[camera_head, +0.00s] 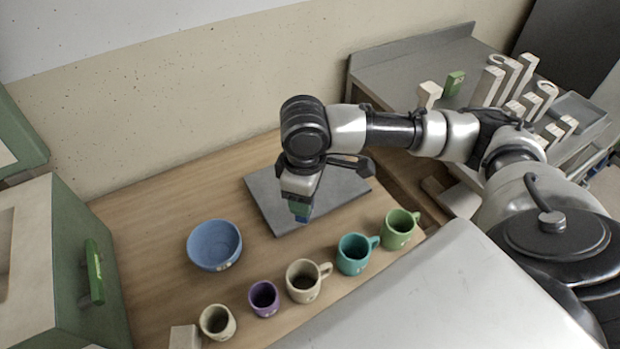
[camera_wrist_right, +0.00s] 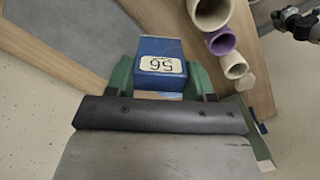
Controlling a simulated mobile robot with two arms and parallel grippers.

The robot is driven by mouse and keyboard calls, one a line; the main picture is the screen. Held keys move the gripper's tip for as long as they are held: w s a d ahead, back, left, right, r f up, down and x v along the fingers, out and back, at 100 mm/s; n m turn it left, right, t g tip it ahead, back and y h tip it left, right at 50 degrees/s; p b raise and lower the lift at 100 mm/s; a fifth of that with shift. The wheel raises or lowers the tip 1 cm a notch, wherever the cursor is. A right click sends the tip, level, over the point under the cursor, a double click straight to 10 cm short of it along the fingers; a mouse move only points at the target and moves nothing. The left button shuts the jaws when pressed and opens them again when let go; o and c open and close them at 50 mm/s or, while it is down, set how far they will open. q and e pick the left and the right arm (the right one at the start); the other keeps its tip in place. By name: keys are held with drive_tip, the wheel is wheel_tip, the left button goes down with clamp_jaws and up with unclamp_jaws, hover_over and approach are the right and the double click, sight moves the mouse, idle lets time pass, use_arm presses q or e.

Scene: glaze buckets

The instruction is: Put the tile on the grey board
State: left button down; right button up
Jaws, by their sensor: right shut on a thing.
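The tile is a blue block with a white label reading 56 (camera_wrist_right: 162,66). My right gripper (camera_wrist_right: 160,80) is shut on it, with green fingers on either side. In the head view the right gripper (camera_head: 299,205) points down over the front part of the grey board (camera_head: 262,190), and the blue tile (camera_head: 299,211) shows at its tip. The height above the board is hard to tell. The grey board lies flat on the wooden table and also shows in the wrist view (camera_wrist_right: 55,50). What looks like my left gripper (camera_wrist_right: 297,22) shows small at the wrist view's top right.
A blue bowl (camera_head: 214,245) stands left of the board. A row of cups runs along the front: beige (camera_head: 218,322), purple (camera_head: 264,298), cream (camera_head: 304,281), teal (camera_head: 354,253), green (camera_head: 399,229). A green cabinet (camera_head: 75,270) stands at left. A grey side table (camera_head: 400,65) holds several blocks.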

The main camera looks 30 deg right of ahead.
drive_tip(key=w+d+f+n+b, duration=0.2)
drive_tip(key=d+n, duration=0.3)
drive_tip(key=n, duration=0.9)
drive_tip(key=w+d+f+n+b, duration=0.25)
drive_tip(key=d+n, duration=0.25)
drive_tip(key=n, duration=0.8)
drive_tip(key=shift+w+a+f+p, duration=0.2)
drive_tip(key=shift+w+a+f, duration=0.7)
drive_tip(key=shift+w+f, duration=0.85)
drive_tip(key=shift+w+a+f+p, duration=0.15)
drive_tip(key=shift+w+a+f, duration=0.7)
drive_tip(key=shift+w+f, duration=0.85)
drive_tip(key=shift+w+a+f+p, duration=0.2)
drive_tip(key=shift+w+a+f, duration=0.7)
drive_tip(key=shift+w+f, duration=0.85)
drive_tip(key=shift+s+f, duration=0.25)
drive_tip(key=shift+f, duration=0.05)
drive_tip(key=o, duration=1)
